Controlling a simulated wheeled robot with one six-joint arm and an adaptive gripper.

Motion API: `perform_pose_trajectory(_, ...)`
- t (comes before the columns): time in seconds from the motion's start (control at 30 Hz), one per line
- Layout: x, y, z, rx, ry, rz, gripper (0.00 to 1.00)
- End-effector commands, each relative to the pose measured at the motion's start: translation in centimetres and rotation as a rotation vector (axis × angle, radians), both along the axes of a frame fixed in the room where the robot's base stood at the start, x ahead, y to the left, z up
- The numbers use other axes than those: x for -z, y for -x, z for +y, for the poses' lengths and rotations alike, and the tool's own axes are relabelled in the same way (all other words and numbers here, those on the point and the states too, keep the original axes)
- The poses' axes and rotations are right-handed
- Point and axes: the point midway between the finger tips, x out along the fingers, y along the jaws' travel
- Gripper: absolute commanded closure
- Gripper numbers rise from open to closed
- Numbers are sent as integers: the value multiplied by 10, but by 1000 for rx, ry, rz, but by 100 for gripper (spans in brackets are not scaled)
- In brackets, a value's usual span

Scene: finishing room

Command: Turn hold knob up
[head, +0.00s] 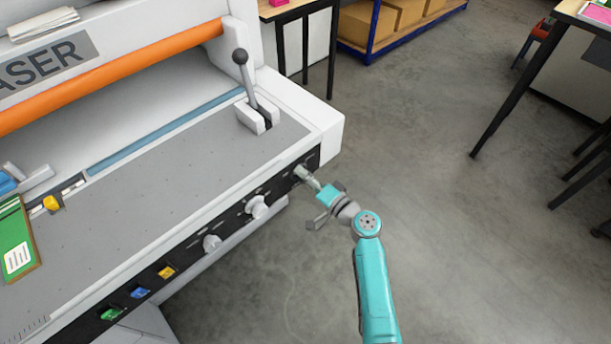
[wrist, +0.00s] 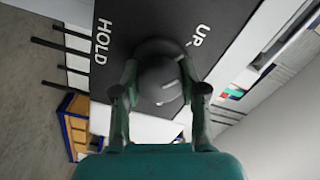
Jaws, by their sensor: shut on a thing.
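The hold knob (wrist: 160,72) is a dark round knob on a black panel, seen close up in the wrist view. The white word HOLD stands to its left, and UP stands to its upper right. Short pale marks show on the knob; I cannot tell surely which label it points at. My gripper (head: 304,175) reaches the right end of the machine's front panel (head: 232,212) in the head view. In the wrist view its two fingers are shut on the knob, one on each side. The fingers mostly hide the knob in the head view.
Two pale knobs (head: 257,207) and (head: 212,243) sit further left on the front panel, then yellow, blue and green buttons (head: 140,293). A lever (head: 245,80) stands on the machine bed above.

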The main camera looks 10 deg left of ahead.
Motion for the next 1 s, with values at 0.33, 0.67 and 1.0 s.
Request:
perform_pose_trajectory(0.33, 1, 1, 1, -2, 62, -76, 93)
perform_pose_trajectory(0.67, 2, 1, 1, -2, 67, -82, 93)
perform_pose_trajectory(1.0, 1, 1, 1, -1, 66, -82, 32)
